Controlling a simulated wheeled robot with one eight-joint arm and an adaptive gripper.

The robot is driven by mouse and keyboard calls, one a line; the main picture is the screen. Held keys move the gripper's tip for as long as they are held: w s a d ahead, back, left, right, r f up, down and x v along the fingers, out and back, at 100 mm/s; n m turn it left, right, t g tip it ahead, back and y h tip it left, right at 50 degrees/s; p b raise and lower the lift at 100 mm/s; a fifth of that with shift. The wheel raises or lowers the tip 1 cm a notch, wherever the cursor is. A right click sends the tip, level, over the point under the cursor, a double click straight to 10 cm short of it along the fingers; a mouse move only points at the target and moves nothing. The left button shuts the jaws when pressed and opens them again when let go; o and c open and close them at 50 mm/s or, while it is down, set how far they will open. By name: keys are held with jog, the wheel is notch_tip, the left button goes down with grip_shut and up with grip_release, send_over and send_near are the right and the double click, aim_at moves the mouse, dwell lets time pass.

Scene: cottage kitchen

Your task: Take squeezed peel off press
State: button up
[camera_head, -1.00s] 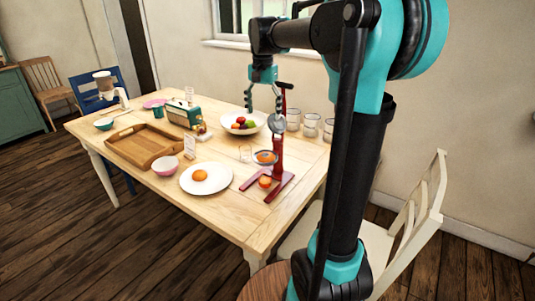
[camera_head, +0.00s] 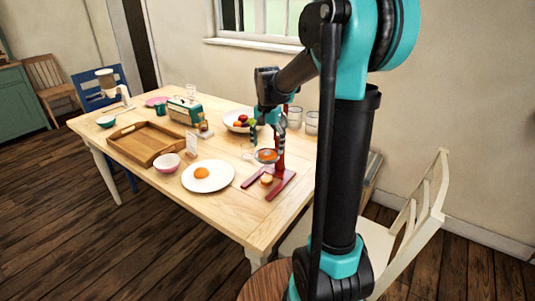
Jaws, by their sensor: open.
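The red press (camera_head: 279,181) stands on the right part of the wooden table. An orange piece, the peel (camera_head: 268,154), sits in the press's cup at mid height. Another small orange-and-pale piece (camera_head: 267,179) is low on the press base; I cannot tell exactly what it is. My gripper (camera_head: 267,137) is open and points down just above the cup, with its fingers apart. It hides the upper part of the press. I cannot tell whether the fingers touch the peel.
A white plate with an orange (camera_head: 201,173) lies left of the press. A fruit bowl (camera_head: 232,126) and glasses (camera_head: 312,122) stand behind my gripper. The front table edge is clear.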

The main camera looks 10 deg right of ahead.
jog(key=shift+f, duration=0.7)
jog(key=shift+c, duration=0.5)
jog(key=c, duration=0.8)
jog(key=shift+o, duration=0.2)
jog(key=shift+r, duration=0.15)
